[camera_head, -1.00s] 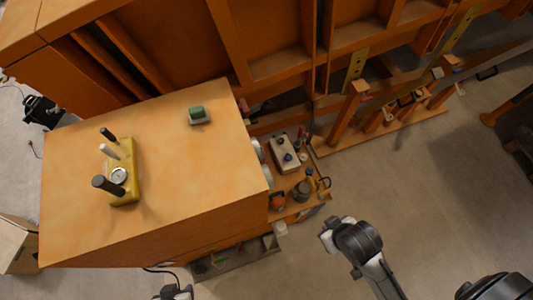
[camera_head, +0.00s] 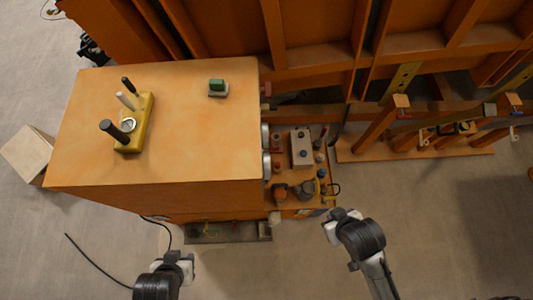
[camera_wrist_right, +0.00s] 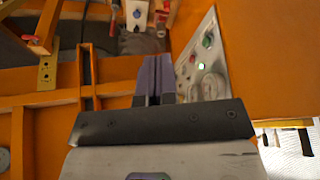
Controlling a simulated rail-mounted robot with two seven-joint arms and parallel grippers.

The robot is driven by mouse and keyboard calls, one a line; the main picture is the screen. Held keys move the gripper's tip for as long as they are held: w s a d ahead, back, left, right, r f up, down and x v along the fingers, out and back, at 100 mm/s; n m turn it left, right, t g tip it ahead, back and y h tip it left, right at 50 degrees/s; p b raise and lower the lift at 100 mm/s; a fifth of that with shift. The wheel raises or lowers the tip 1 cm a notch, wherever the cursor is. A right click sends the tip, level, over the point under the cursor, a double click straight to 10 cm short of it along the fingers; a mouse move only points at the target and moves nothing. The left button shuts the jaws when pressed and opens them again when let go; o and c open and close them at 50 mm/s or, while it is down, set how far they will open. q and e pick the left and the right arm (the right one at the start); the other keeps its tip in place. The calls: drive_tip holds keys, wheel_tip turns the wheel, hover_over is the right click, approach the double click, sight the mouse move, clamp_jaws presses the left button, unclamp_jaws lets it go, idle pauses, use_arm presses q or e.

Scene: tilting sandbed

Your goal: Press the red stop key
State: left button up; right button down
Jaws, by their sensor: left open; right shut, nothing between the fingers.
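In the right wrist view, a pale metal panel (camera_wrist_right: 203,62) faces left on an orange wall. It carries a green button (camera_wrist_right: 208,40), a small red spot (camera_wrist_right: 192,58) that may be the red stop key, and a bright white spot. The key cannot be made out for sure in the head view. My right gripper (camera_wrist_right: 154,78) is shut and empty, left of the panel and apart from it. In the head view my right gripper (camera_head: 340,216) hangs over the floor, right of the orange cabinet. My left gripper (camera_head: 178,262) is open, low at the left.
The orange cabinet (camera_head: 200,150) bears a yellow block with levers (camera_head: 140,135) and a green switch (camera_head: 217,87). An orange frame stands behind.

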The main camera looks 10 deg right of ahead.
drive_tip(key=w+f+n+t+y+b, duration=0.5)
drive_tip(key=w+f+b, duration=0.5)
drive_tip(key=w, duration=0.4)
drive_tip(key=w+f+n+t+y+b, duration=0.5)
drive_tip(key=w+f+n+b, duration=0.4)
drive_tip(key=w, duration=0.6)
drive_tip(key=shift+w+d+f+t+b, duration=0.2)
drive_tip(key=shift+f+t+b, duration=0.4)
drive_tip(key=shift+f+b, duration=0.15)
drive_tip(key=shift+a+r, duration=0.1)
drive_tip(key=w+a, duration=0.1)
drive_tip(key=a, duration=0.7)
drive_tip(key=shift+w+a, duration=0.2)
drive_tip(key=shift+a, duration=0.05)
drive_tip(key=shift+a, duration=0.1)
